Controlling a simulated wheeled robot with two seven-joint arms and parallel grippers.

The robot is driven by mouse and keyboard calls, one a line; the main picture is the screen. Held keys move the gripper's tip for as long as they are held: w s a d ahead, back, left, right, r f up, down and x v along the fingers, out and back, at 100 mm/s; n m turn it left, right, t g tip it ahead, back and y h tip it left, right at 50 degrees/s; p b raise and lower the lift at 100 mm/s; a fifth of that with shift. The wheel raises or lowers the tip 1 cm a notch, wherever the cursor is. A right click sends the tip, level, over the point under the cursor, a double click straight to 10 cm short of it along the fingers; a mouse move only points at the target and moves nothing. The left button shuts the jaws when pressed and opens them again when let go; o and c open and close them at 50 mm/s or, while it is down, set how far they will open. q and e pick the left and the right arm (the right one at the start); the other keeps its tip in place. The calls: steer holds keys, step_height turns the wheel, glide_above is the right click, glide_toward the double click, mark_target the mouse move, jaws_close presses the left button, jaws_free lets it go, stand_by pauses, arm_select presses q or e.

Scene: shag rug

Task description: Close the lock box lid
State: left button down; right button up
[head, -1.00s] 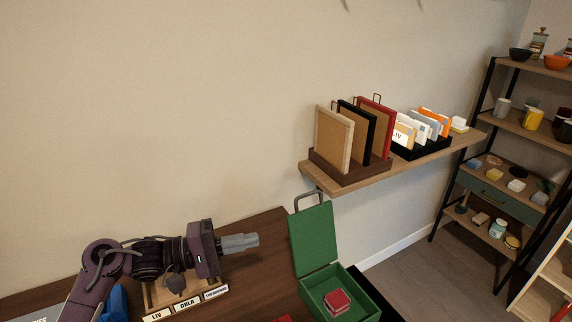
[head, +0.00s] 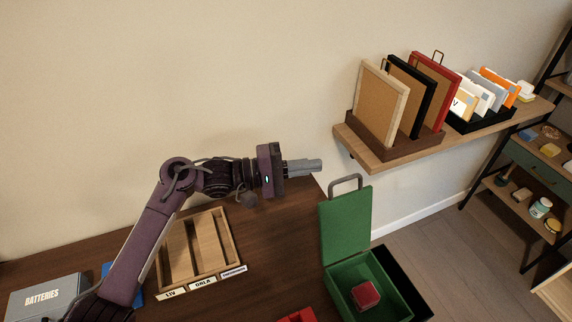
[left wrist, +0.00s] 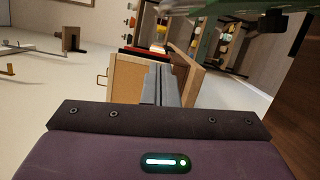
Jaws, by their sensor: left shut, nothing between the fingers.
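The green lock box (head: 399,301) stands at the right end of the desk with its lid (head: 346,222) raised upright at the back. The lid has a grey handle (head: 346,181) on its top edge. A red block (head: 365,295) lies inside the box. My left gripper (head: 318,166) is shut and empty, in the air to the upper left of the lid and apart from it in the picture. In the left wrist view its shut fingers (left wrist: 161,86) point away, and a blurred green part shows at the top. My right gripper is not in view.
A wooden tray (head: 228,235) with name labels lies on the desk (head: 270,240). A batteries box (head: 45,297) is at the left. A wall shelf (head: 385,158) with framed boards is above right. A red object (head: 297,315) is at the desk's front.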

arm_select(q)
steer(key=s+d+p, duration=0.1)
steer(key=s+d, duration=0.2)
steer(key=shift+s+d+r+p, duration=0.15)
steer(key=shift+d+r+p, duration=0.05)
steer(key=shift+r+p, duration=0.15)
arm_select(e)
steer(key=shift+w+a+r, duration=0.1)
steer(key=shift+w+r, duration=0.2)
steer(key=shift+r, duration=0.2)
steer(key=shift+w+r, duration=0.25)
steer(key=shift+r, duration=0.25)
arm_select(q)
steer(key=shift+r, duration=0.1)
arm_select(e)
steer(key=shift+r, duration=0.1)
